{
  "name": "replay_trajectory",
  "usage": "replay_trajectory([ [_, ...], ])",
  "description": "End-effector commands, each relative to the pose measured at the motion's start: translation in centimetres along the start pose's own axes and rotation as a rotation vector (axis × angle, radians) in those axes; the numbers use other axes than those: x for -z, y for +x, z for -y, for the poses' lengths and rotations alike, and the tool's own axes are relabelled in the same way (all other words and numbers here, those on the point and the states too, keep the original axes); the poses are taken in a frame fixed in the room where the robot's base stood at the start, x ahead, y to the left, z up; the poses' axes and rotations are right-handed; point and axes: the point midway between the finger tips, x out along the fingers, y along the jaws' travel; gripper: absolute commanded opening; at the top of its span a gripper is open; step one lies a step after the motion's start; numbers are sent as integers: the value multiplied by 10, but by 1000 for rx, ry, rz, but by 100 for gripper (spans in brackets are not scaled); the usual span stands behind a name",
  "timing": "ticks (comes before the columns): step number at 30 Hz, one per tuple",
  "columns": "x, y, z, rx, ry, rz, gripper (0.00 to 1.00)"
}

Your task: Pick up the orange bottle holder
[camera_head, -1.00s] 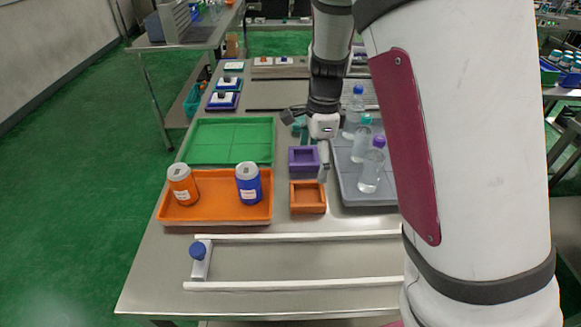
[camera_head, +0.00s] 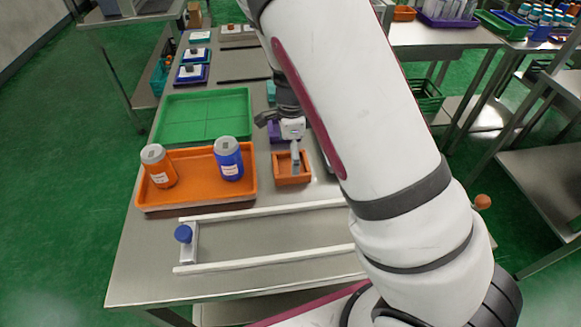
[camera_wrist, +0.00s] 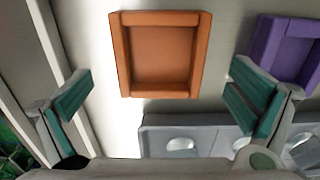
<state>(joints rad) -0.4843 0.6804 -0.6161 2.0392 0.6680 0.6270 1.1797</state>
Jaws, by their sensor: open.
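The orange bottle holder (camera_head: 291,178) is a small square open box on the metal table, right of the orange tray. It looks empty. In the wrist view the orange bottle holder (camera_wrist: 160,55) lies beyond my fingertips, between them from side to side. My gripper (camera_wrist: 158,95) is open with teal finger pads wide apart and nothing between them. In the head view my gripper (camera_head: 284,140) is above the holder and partly overlaps it; one finger hangs in front of the holder's far side.
A purple holder (camera_wrist: 287,48) stands beside the orange one. A grey tray (camera_wrist: 190,125) is close by. An orange tray (camera_head: 200,190) holds an orange and a blue bottle. A green tray (camera_head: 203,115) lies behind it. White rails (camera_head: 265,260) run along the table's front.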

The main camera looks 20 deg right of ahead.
Motion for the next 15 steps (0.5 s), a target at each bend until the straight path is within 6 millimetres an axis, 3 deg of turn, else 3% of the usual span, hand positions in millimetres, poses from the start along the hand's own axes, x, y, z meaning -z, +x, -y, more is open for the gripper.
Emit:
replay_trajectory([
  [7, -2, 36, 0, -3, 2, 0, 100],
  [15, -1, 43, 0, -1, 1, 0, 100],
])
